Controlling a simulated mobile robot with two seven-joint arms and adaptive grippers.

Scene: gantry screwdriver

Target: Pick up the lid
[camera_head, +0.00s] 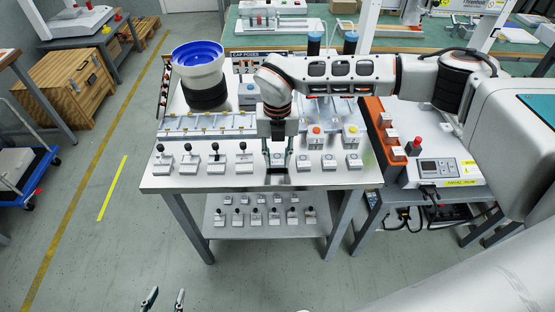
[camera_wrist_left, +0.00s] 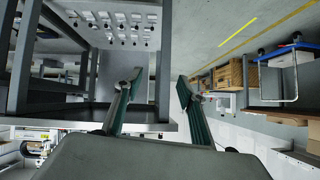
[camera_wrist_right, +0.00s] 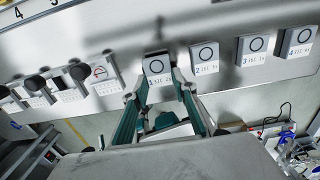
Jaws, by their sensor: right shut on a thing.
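Several white square pieces with a dark ring on top stand in a row on the metal table (camera_head: 350,178); which is called the lid is not marked. My right gripper (camera_head: 277,160) is at the left end of this row. In the right wrist view its green fingers (camera_wrist_right: 163,88) are shut on the leftmost ringed piece (camera_wrist_right: 156,65), likely the lid. Whether it touches the table is unclear. Three more ringed pieces, (camera_wrist_right: 204,58), (camera_wrist_right: 252,49) and (camera_wrist_right: 298,41), stand to its right. My left gripper (camera_head: 163,299) is open and empty, low in front of the table; its fingers also show apart in the left wrist view (camera_wrist_left: 160,84).
Several black-knobbed pieces (camera_head: 213,157) stand left of the held piece. A blue-and-white bowl (camera_head: 198,60) is at the back left. An orange-sided control box (camera_head: 440,170) stands right of the table. A lower shelf (camera_head: 265,235) holds more small pieces. The floor in front is clear.

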